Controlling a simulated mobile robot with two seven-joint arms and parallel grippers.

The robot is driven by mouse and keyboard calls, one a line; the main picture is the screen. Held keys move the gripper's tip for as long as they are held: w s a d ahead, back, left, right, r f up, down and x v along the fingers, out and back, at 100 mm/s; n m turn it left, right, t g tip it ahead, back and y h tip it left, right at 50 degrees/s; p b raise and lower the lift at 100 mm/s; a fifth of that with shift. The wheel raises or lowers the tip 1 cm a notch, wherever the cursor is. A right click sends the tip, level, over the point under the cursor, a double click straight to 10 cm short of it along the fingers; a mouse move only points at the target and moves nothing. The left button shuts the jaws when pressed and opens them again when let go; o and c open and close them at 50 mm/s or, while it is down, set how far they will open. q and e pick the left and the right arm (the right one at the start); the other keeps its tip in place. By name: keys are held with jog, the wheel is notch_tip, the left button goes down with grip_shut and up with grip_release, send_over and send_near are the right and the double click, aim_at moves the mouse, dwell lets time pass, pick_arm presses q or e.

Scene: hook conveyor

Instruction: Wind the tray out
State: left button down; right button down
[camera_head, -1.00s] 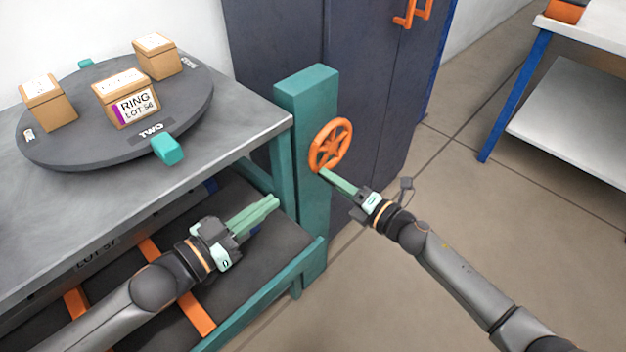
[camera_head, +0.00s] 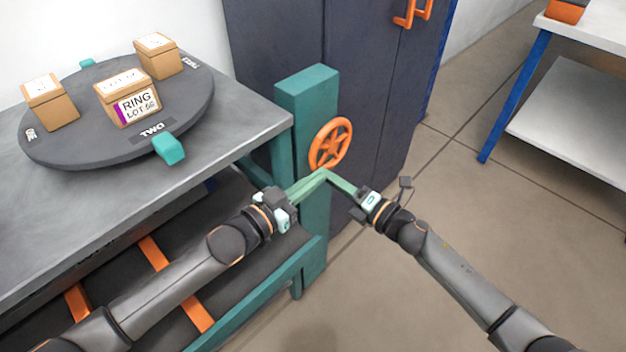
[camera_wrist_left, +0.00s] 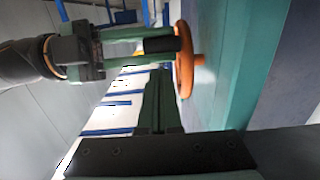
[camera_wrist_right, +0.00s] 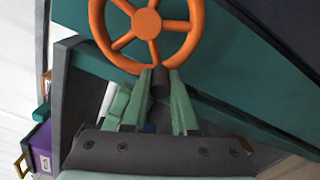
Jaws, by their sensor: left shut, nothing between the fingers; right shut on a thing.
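The orange handwheel (camera_head: 330,144) is on a teal post (camera_head: 310,150) at the right end of the bench. It also shows in the left wrist view (camera_wrist_left: 184,60) and right wrist view (camera_wrist_right: 146,24). Its dark handle (camera_wrist_right: 160,82) sticks out at the rim's lower edge. My right gripper (camera_wrist_right: 163,88) is shut on this handle. My left gripper (camera_head: 316,178) is shut and empty, its fingertips close beside my right fingers. I cannot tell whether they touch. Under the bench is a dark surface with orange bars (camera_head: 153,253); I cannot tell whether this is the tray.
A dark cabinet (camera_head: 365,80) stands behind the post. A blue-legged white table (camera_head: 575,115) is at the right. The floor between is clear.

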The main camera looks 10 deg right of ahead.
pick_arm(q)
jog(key=shift+f, duration=0.1)
pick_arm(e)
jog(key=shift+w+d+r, duration=0.2)
jog(key=shift+w+r, duration=0.05)
jog(key=shift+r, duration=0.2)
pick_arm(q)
jog(key=shift+w+d+f+t+h, duration=0.25)
jog(key=shift+d+f+t+h, duration=0.05)
jog(key=shift+f, duration=0.2)
pick_arm(e)
jog(key=c, duration=1)
grip_release()
jog(key=o, duration=0.3)
jog(key=shift+s+a+f, duration=0.1)
jog(key=shift+s+f, duration=0.05)
jog(key=shift+f, duration=0.1)
